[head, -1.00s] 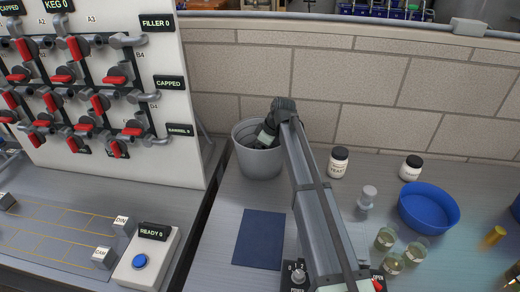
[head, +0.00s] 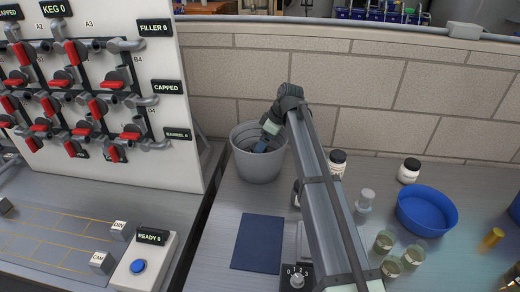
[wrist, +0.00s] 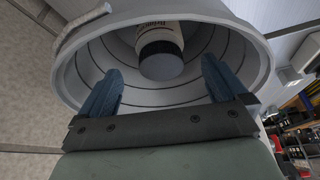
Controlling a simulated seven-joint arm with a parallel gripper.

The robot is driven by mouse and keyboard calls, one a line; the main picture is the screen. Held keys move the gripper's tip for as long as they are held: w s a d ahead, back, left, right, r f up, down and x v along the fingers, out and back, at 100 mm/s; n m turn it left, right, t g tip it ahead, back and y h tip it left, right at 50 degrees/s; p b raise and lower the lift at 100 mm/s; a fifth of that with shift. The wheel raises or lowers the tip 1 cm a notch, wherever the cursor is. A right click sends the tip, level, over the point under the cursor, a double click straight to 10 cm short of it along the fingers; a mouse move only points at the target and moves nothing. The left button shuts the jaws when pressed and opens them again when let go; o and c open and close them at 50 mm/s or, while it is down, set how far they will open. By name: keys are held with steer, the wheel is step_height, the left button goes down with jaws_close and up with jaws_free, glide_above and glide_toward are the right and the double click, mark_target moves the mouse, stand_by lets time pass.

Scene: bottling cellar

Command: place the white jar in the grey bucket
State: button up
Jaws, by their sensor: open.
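The grey bucket (head: 259,167) stands upright on the bench near the back wall in the head view. Its rim and ringed inner wall fill much of the wrist view (wrist: 85,82). A white jar (wrist: 158,36) with a dark lid and a printed label is inside the bucket in the wrist view; the head view does not show it. My gripper (head: 262,147) is at the bucket's mouth with its blue fingers pointing down into it. In the wrist view my gripper (wrist: 160,72) is open, its fingers apart, with the jar beyond them and no visible contact.
Two dark-lidded jars, one (head: 338,163) partly behind my arm and one (head: 409,170) further right, stand on the bench. A blue bowl (head: 427,210), a small clear bottle (head: 365,200) and several glass beakers (head: 384,241) stand at right. A dark blue mat (head: 258,242) lies before the bucket.

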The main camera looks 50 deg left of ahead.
steer(key=shift+v, duration=2.7)
